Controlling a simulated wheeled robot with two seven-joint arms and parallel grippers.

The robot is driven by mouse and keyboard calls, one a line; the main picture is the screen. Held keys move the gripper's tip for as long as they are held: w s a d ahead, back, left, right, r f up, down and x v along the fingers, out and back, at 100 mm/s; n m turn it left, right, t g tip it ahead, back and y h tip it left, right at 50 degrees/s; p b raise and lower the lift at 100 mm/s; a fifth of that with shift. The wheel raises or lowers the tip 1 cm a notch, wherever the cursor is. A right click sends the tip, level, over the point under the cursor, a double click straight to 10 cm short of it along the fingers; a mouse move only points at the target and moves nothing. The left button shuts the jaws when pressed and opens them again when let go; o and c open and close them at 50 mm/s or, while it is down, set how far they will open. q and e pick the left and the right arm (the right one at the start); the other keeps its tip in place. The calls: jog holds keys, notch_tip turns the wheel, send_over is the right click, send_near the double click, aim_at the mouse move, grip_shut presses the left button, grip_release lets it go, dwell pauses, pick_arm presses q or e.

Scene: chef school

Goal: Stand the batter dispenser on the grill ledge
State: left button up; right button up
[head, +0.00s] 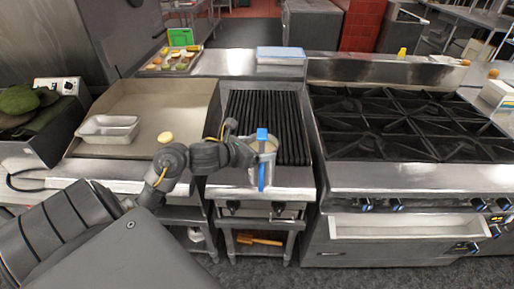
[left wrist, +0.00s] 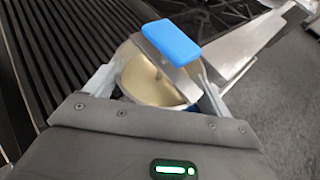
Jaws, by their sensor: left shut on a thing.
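The batter dispenser (head: 267,146) is a pale, round container with a blue handle, held at the front of the ribbed grill. In the left wrist view the dispenser (left wrist: 150,78) shows its cream inside and a blue block (left wrist: 172,43) on top. My left gripper (head: 258,150) is shut on the dispenser, and its fingers (left wrist: 157,88) lie on either side of it. The steel grill ledge (head: 285,178) runs along the front of the grill, below the dispenser. I cannot tell whether the dispenser touches the ledge. My right gripper is not in view.
The black grill (head: 278,110) lies behind. A flat griddle (head: 150,105) on the left bears a steel pan (head: 108,130) and a small yellow round thing (head: 166,138). A burner range (head: 410,125) stands to the right. The ledge looks clear on its right part.

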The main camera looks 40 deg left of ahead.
pick_arm(q)
jog(key=shift+f, duration=0.1)
jog(key=o, duration=1.9)
jog(key=shift+o, duration=0.2)
jog(key=p+v, duration=0.4)
jog(key=v, duration=0.8)
jog(key=shift+p, duration=0.4)
